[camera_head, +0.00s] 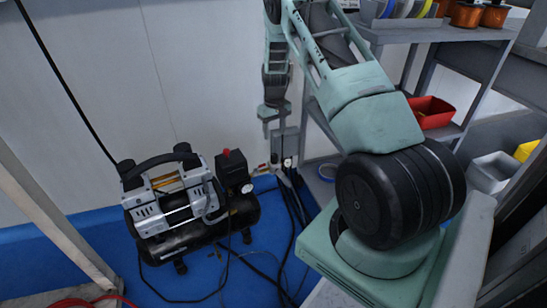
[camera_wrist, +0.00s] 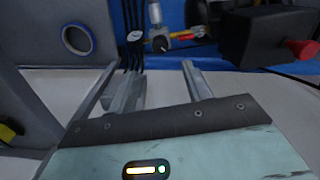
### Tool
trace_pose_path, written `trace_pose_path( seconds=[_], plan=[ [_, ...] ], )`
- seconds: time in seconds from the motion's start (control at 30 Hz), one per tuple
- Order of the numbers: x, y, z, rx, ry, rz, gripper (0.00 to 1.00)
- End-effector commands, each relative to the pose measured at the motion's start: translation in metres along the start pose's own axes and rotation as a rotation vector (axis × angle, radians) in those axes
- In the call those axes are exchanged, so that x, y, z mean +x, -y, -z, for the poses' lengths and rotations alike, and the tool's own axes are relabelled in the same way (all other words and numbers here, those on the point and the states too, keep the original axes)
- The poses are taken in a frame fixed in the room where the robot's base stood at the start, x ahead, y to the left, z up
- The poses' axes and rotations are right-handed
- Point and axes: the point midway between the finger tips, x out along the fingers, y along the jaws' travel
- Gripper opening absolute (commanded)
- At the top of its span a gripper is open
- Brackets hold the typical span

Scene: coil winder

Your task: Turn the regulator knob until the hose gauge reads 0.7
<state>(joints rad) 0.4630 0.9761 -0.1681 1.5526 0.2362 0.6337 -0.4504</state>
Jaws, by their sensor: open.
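My gripper (camera_head: 275,132) points down beside the wall, to the right of the compressor. In the wrist view its two fingers (camera_wrist: 162,72) stand apart with nothing between them. Beyond the fingertips is a metal fitting with a dark round end (camera_wrist: 160,44), which looks like the regulator knob; the fingers are not around it. A small white gauge (camera_wrist: 134,36) sits just left of it, by the black hoses. A small pale dial (camera_head: 288,162) shows below my gripper in the head view. The needle is too small to read. The knob is not clear in the head view.
A black and silver compressor (camera_head: 172,205) stands on the blue floor, with a red-topped black box (camera_head: 232,168) at its right. Black hoses (camera_head: 288,200) run down beside it. A grey shelf with a red bin (camera_head: 432,112) is at right. A blue ring (camera_wrist: 76,39) lies at left.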

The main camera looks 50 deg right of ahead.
Motion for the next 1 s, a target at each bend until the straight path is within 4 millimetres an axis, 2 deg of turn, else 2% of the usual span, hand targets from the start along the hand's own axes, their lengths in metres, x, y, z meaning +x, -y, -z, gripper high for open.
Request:
trace_pose_path(
  seconds=[0.03,0.2,0.5,0.7,0.97,1.0],
  plan=[
    [0.015,0.0,0.0,0.0,0.001,0.0,0.5],
    [0.051,0.0,-0.001,0.001,0.002,0.0,0.5],
    [0.099,0.0,0.0,0.0,0.0,0.0,0.5],
    [0.11,0.0,0.0,0.001,0.0,0.0,0.5],
    [0.111,0.0,0.0,0.0,-0.001,0.0,0.5],
    [0.111,0.0,0.0,0.0,-0.001,0.0,0.47]
  ],
)
